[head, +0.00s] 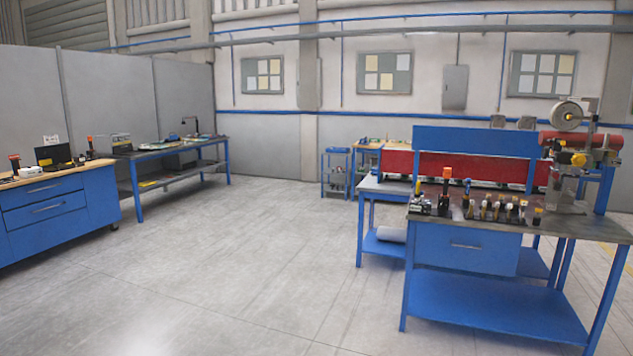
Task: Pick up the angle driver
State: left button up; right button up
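I cannot single out the angle driver at this distance. A row of small dark and yellow tools (496,210) stands on the right workbench (600,229), too small to tell apart. An orange-topped black tool (445,190) stands upright at the left of that row. More small tools, including an orange-and-black one (89,148), are on the left bench (62,185). Neither of my grippers shows in the head view.
A blue drawer (466,248) and lower shelf (494,305) are under the right workbench. A red-and-grey machine (580,145) stands at its right end. A dark-topped table (180,147) is at the back left. The grey floor (235,260) between the benches is clear.

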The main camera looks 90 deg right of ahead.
aim_at(447, 171)
jog(key=z, duration=2.1)
